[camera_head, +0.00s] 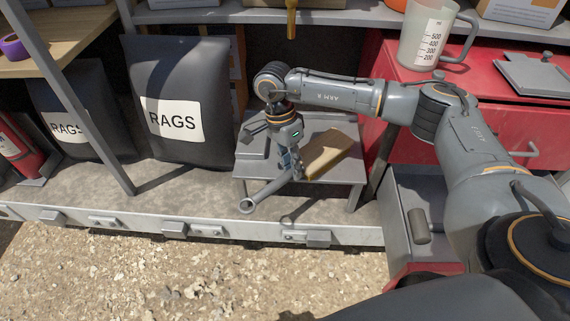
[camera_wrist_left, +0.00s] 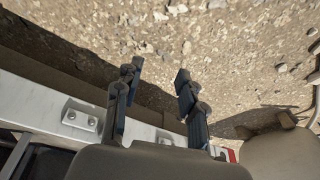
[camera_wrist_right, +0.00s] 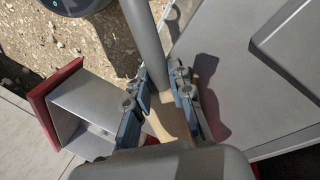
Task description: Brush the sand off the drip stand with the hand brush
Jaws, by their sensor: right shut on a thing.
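The drip stand is a low grey bench (camera_head: 348,172) on the concrete ledge; its flat top also shows in the right wrist view (camera_wrist_right: 225,50). My right gripper (camera_head: 293,168) is over the stand, shut on the hand brush. The brush has a grey tubular handle (camera_head: 268,193) pointing front-left and a tan head (camera_head: 328,155) low over the stand top; whether it touches is unclear. In the right wrist view the fingers (camera_wrist_right: 160,105) straddle the brush. I cannot make out sand on the stand. My left gripper (camera_wrist_left: 155,95) is open and empty above gravel and the ledge edge.
Two black RAGS bags (camera_head: 180,85) stand left of the stand. A red cabinet (camera_head: 455,115) stands right, with an open grey drawer (camera_head: 405,200) below. A measuring jug (camera_head: 425,40) sits on the cabinet. Gravel (camera_head: 150,275) lies open in front.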

